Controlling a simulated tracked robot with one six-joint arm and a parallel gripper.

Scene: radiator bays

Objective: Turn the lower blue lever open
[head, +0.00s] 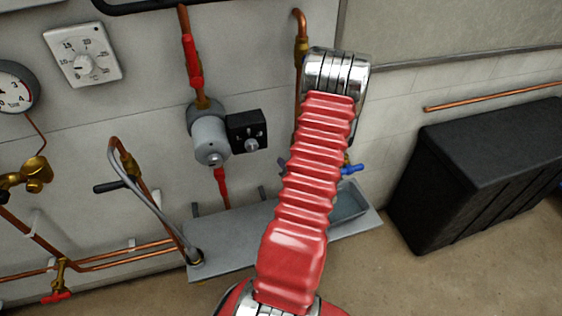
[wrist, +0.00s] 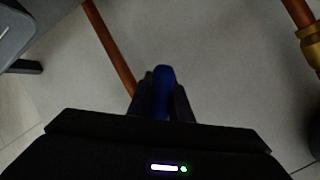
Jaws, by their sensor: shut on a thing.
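In the wrist view a blue lever (wrist: 162,79) stands between the two dark fingers of my gripper (wrist: 162,98). The gripper is shut on it, and the lever's rounded tip sticks out past the fingers. In the head view a blue lever (head: 351,169) shows just right of my red arm, on a brass fitting. My arm hides the gripper and most of that valve there. I cannot tell from the head view whether this is the same lever that the fingers hold.
A grey pump (head: 209,138) with a black control box (head: 246,131) is on the wall left of my arm. A grey shelf or tray (head: 225,243) lies below. A large black box (head: 480,165) stands at right. A red-handled valve (head: 57,297) is low at left.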

